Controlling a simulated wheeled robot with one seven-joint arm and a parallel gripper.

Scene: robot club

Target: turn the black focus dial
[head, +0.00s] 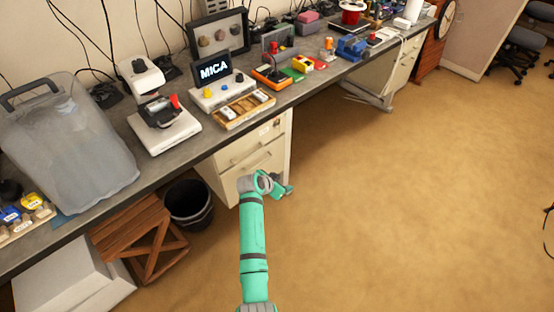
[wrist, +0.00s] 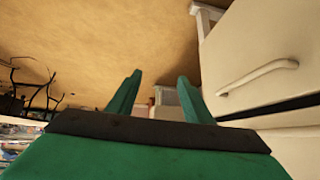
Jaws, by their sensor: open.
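A white console (head: 222,93) with a tilted screen reading "MICA" (head: 214,69) stands on the bench. Small coloured knobs sit on its front, a yellow one at the left and a blue one at the right. My gripper (head: 284,189) is low in front of the bench drawers, below and apart from the instruments. In the wrist view my gripper (wrist: 160,76) is open and empty.
The long grey bench (head: 190,142) also holds a wooden tray (head: 244,111), an orange-and-black device (head: 273,78) and a large translucent bin (head: 70,140). White drawers (head: 250,160), a black wastebasket (head: 188,205) and a wooden crate (head: 135,235) stand below.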

